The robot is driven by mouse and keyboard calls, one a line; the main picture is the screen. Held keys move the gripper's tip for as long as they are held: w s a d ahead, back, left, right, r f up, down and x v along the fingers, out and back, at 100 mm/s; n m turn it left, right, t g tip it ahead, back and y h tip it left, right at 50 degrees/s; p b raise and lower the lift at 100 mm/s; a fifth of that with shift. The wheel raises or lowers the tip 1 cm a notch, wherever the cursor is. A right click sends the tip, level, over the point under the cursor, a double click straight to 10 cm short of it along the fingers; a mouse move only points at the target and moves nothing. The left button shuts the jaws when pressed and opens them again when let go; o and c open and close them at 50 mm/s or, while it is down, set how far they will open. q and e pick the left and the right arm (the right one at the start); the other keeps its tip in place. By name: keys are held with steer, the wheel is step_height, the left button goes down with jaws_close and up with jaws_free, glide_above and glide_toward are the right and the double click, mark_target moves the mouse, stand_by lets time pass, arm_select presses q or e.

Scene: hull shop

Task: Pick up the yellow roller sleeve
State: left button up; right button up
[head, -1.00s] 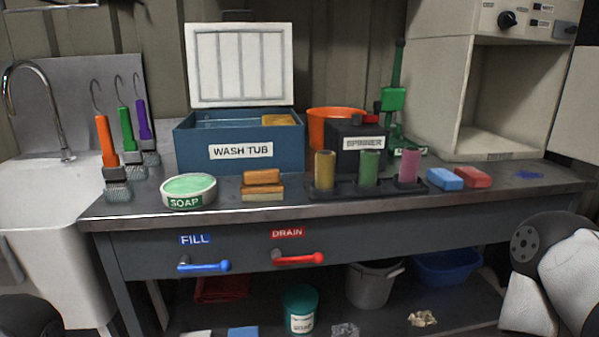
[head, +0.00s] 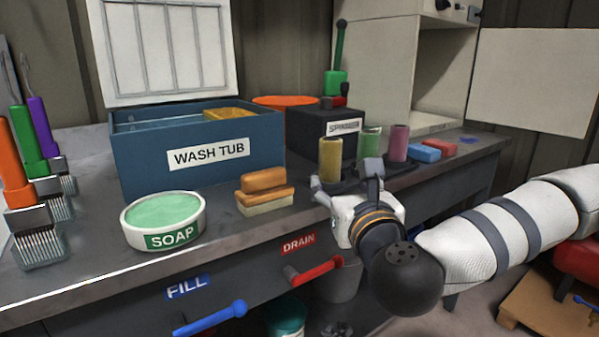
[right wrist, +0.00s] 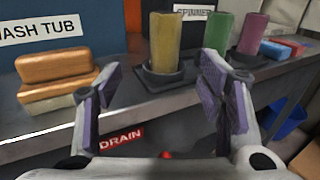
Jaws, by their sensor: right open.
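The yellow roller sleeve (head: 330,160) stands upright on a dark tray on the bench, left of a green and a pink sleeve. It also shows in the right wrist view (right wrist: 165,42), upright on a dark round base. My right gripper (head: 345,178) is in front of the tray, its fingers partly hidden by its own wrist. In the right wrist view the right gripper (right wrist: 155,85) is open and empty, with the yellow sleeve beyond and between its two fingers, apart from both. My left gripper is not in view.
The green sleeve (right wrist: 218,34) and pink sleeve (right wrist: 252,34) stand close on the right. A wooden-backed brush (head: 264,192) sits left of the tray. The blue wash tub (head: 145,165) and dark spinner box (head: 305,130) stand behind. The red drain handle (head: 318,270) projects below the bench edge.

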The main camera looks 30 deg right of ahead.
mark_target(333, 163)
steer(key=x, duration=1.2)
steer(key=shift+d+p, duration=0.3)
steer(key=shift+d, duration=0.1)
steer(key=shift+s, duration=0.1)
steer(key=c, duration=1.2)
